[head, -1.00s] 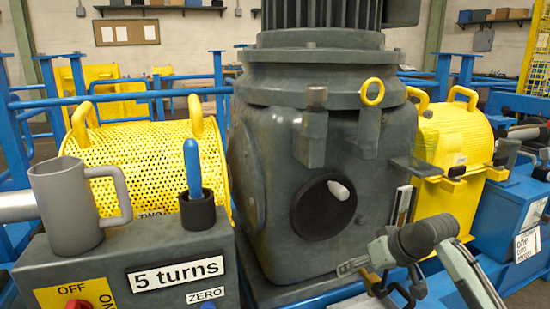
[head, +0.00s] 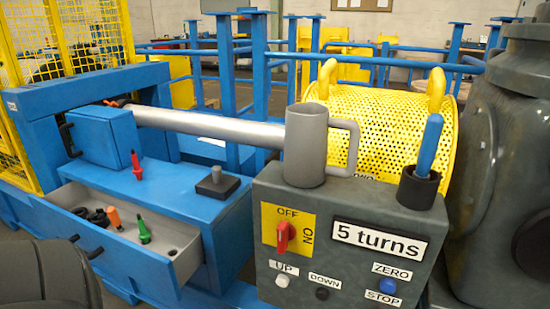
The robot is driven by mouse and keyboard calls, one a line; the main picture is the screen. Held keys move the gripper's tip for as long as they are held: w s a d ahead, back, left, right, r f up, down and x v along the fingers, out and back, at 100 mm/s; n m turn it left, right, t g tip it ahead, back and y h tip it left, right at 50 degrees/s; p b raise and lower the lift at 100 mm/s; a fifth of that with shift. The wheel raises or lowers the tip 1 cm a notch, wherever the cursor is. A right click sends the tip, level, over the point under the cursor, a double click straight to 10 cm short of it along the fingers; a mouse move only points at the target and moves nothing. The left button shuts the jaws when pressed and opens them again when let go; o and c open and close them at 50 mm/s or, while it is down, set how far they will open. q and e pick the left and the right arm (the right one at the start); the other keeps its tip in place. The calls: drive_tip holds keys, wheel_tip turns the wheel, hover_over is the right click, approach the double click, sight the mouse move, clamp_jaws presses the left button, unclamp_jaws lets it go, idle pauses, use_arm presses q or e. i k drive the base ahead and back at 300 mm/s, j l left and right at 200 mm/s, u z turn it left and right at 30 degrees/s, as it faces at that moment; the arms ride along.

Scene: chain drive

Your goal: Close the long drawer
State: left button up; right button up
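The long drawer (head: 62,218) is at the lower left of the head view. It is pulled out of the blue bench (head: 190,195), with its blue front towards the lower left and dark handles (head: 84,245) on that front. Inside lie several dark round parts (head: 97,216), an orange-handled tool (head: 115,218) and a green tool (head: 144,231). The drawer's near lower part is partly hidden by a dark rounded shape, perhaps a part of my own arm. Neither of my grippers is in view.
A red tool (head: 137,165) and a dark block with a peg (head: 217,184) stand on the bench top. A blue box (head: 103,136) with a handle sits above the drawer. The control box (head: 350,235) with a grey mug (head: 306,146) is right of the bench.

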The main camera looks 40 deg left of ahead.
sight(53, 211)
drive_tip(key=u, duration=2.6)
drive_tip(key=j+z, duration=0.1)
drive_tip(key=j, duration=0.3)
drive_tip(key=k, duration=0.05)
